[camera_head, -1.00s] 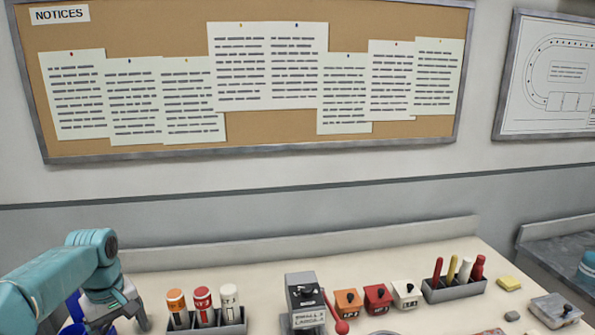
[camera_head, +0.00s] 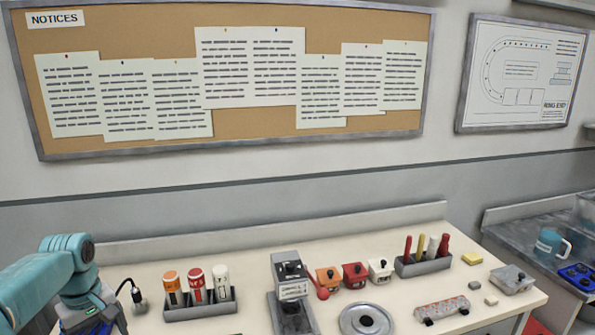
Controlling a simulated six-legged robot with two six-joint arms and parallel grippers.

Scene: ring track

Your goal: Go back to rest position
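My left arm comes in from the left, and its gripper (camera_head: 92,312) is at the bottom left, over the left end of the table (camera_head: 255,248). Its fingertips are not clear, and I cannot tell whether it is open or shut. I see nothing held in it. My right arm and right gripper are out of view.
A rack (camera_head: 205,310) of orange, red and white cylinders stands right of my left gripper. A grey lever device (camera_head: 290,285), small orange, red and white boxes, a marker rack (camera_head: 423,265) and a round grey plate (camera_head: 367,322) stand further right. A second table (camera_head: 510,237) is at the right.

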